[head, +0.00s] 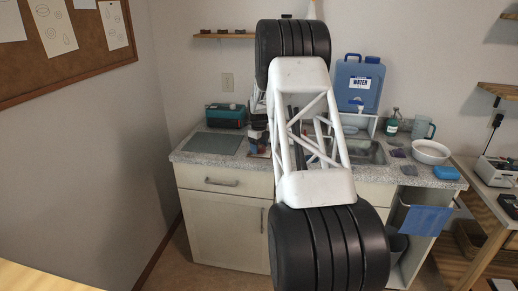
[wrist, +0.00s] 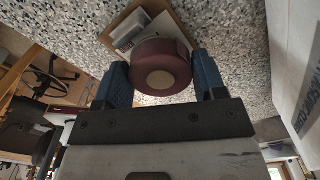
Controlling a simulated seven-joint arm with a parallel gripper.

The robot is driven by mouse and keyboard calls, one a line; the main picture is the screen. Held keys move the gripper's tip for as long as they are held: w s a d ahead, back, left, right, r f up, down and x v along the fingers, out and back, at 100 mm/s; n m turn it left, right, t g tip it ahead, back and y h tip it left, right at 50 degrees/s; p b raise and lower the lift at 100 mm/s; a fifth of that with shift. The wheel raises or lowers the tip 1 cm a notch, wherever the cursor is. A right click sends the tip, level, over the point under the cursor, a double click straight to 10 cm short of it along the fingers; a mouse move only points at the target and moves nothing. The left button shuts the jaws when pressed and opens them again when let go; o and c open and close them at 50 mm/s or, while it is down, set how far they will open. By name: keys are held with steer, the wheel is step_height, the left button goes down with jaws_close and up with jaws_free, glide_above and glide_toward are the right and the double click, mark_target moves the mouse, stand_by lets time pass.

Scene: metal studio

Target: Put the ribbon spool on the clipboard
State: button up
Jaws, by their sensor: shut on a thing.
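The ribbon spool (wrist: 160,50) is a dark red disc with a pale tan centre, seen in the wrist view. My gripper (wrist: 163,68) is shut on it, with a blue finger on each side. The clipboard (wrist: 183,36) is a brown board with white and grey sheets on it, lying on the speckled counter beyond the spool. The spool overlaps its near part in the picture, and I cannot tell the gap between them. In the head view my arm hides the spool and most of the gripper.
The speckled counter (head: 200,159) holds a teal box (head: 226,115) and a grey-green mat (head: 211,144) at left. A blue water container (head: 360,85) stands behind the sink. A bottle (head: 391,124), a cup (head: 423,128), a white bowl (head: 431,151) and a blue sponge (head: 446,172) are at right.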

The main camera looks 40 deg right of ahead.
steer(key=shift+f, duration=0.3)
steer(key=shift+f, duration=0.15)
steer(key=o, duration=1)
step_height(320, 180, up, 12)
steer(key=shift+r, duration=0.1)
stand_by(0.6)
stand_by(0.3)
